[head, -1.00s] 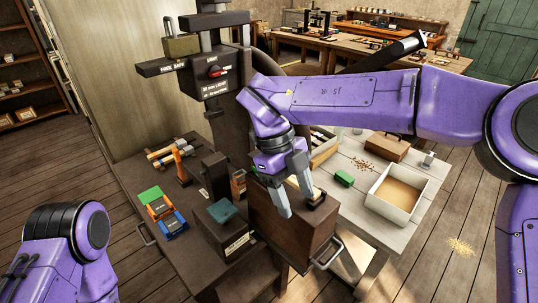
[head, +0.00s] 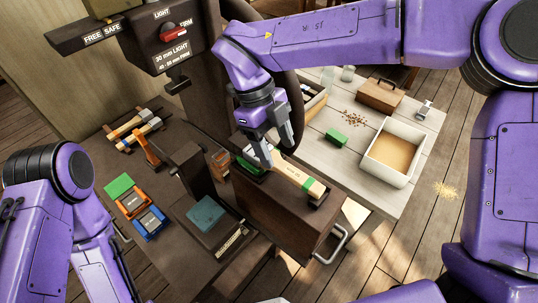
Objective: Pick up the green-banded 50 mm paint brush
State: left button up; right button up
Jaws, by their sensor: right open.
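A pale wooden paint brush (head: 292,171) with a green band near its right end lies on top of the dark brown block with a metal handle (head: 285,222). My right gripper (head: 277,155) is open, its fingers pointing down over the left end of the brush. I cannot tell whether a finger touches it. A second green piece (head: 249,165) lies left of the fingers on the same block, partly hidden. My left arm shows at the left edge, but its gripper is not in view.
The press column with its red switch (head: 168,34) stands behind and left. A teal pad (head: 205,213) and green, orange and blue items (head: 130,203) sit on the dark bench. A pale table at right holds a white tray (head: 412,137), a green block (head: 337,135) and a wooden box (head: 380,95).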

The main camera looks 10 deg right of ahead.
aim_at(282, 163)
jog(key=shift+s+d+f+p, duration=0.2)
jog(key=shift+s+f+p, duration=0.15)
jog(key=shift+s+f, duration=0.15)
jog(key=f, duration=0.2)
jog(key=w+d+f, duration=0.1)
jog(key=f, duration=0.1)
jog(key=shift+f+p, duration=0.1)
jog(key=shift+p, duration=0.2)
jog(key=shift+s+a, duration=0.1)
jog(key=shift+s, duration=0.1)
jog(key=shift+s+r, duration=0.2)
jog(key=c, duration=0.4)
jog(key=shift+w, duration=0.1)
grip_shut()
